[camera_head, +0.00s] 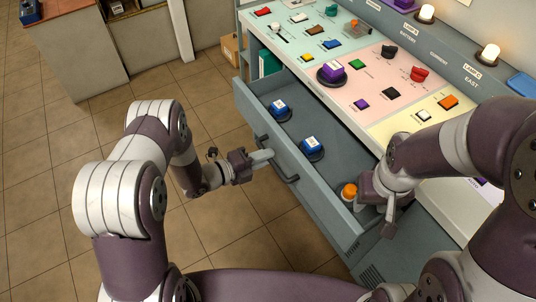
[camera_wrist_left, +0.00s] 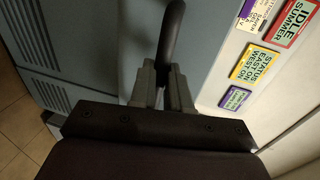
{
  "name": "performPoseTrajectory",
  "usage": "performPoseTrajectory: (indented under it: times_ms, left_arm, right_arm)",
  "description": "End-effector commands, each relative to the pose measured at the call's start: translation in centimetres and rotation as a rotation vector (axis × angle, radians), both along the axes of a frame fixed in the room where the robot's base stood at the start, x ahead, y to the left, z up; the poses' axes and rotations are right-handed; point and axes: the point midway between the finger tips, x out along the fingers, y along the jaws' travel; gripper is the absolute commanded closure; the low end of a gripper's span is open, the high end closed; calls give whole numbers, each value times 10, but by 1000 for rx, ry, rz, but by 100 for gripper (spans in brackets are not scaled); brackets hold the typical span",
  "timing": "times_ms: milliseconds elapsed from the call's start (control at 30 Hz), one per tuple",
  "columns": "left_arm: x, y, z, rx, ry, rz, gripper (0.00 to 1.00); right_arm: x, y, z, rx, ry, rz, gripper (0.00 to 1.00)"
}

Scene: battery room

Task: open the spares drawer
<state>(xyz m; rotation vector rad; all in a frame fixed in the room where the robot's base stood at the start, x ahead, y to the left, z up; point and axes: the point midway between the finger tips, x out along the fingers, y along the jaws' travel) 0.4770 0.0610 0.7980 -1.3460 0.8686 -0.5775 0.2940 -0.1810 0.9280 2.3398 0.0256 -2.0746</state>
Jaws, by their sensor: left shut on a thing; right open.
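The grey spares drawer (camera_head: 318,195) stands pulled out from under the console, with its inside showing. Inside it are two blue parts on round dark bases (camera_head: 280,108) (camera_head: 312,146) and an orange round-topped part (camera_head: 349,192) at the near right end. My left gripper (camera_head: 266,157) is at the dark bar handle (camera_head: 289,177) on the drawer front. In the left wrist view the fingers (camera_wrist_left: 162,88) are shut around this handle (camera_wrist_left: 172,35). My right gripper (camera_head: 388,212) is open over the drawer's near right end, beside the orange part. Its fingertips are partly hidden.
The console top (camera_head: 345,75) above the drawer carries coloured panels with several switches and buttons. Lit lamps (camera_head: 490,54) stand along its back. Coloured labels (camera_wrist_left: 254,64) show in the left wrist view. The tiled floor (camera_head: 225,215) left of the drawer is clear.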

Motion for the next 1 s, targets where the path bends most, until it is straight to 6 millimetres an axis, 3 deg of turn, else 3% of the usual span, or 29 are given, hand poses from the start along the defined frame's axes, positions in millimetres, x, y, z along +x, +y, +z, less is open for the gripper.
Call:
performPoseTrajectory:
  times_ms: [433,467,533,833,1000]
  left_arm:
    - [-1,2,1,-1,-1,1,100]
    - [-1,2,1,-1,-1,1,80]
    - [-1,2,1,-1,-1,1,59]
    - [-1,3,1,-1,-1,1,59]
    - [-13,21,5,-3,-1,6,59]
  right_arm:
    - [0,0,0,0,0,0,57]
    - [0,0,0,0,0,0,57]
    - [0,0,0,0,0,0,57]
    - [0,0,0,0,0,0,57]
    - [0,0,-1,0,0,0,57]
